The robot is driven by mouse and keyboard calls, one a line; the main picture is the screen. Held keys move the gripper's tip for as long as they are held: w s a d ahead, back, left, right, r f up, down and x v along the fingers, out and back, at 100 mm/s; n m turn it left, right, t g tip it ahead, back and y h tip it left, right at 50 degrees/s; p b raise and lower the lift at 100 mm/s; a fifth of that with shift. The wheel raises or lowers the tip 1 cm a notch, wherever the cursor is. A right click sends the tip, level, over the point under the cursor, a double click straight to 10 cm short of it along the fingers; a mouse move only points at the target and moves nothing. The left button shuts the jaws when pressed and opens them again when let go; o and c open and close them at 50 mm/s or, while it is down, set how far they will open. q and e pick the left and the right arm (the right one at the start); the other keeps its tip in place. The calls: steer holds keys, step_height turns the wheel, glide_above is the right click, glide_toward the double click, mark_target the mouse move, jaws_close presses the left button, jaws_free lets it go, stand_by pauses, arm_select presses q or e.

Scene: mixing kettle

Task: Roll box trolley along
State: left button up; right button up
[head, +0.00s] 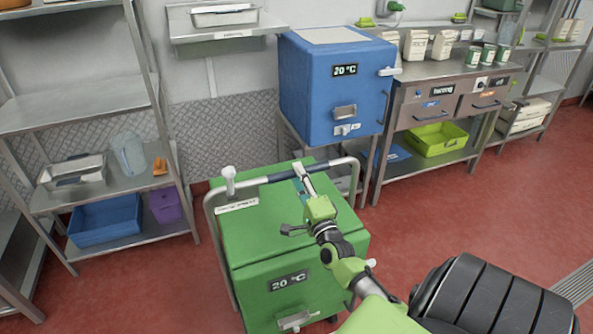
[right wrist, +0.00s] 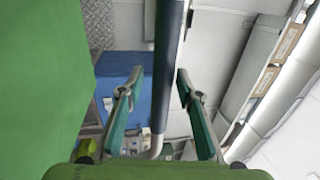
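The box trolley is a green box (head: 275,240) with a "20 °C" display on its front, standing on the red floor. A grey tubular handle (head: 225,188) with a dark blue grip section runs along its top far edge. My right gripper (head: 302,172) reaches over the box to this grip. In the right wrist view its two fingers (right wrist: 159,78) are apart, with the handle's dark grip (right wrist: 167,70) between them. The right finger is close to the bar and a gap shows on the left; contact cannot be told. My left gripper is not in view.
A blue "20 °C" box (head: 318,95) on a stand is just behind the trolley. A steel shelf (head: 130,185) with bins is to the left. A steel counter (head: 440,75) with drawers is at back right. Open red floor (head: 490,190) lies to the right.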

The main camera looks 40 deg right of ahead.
steer(key=v, duration=1)
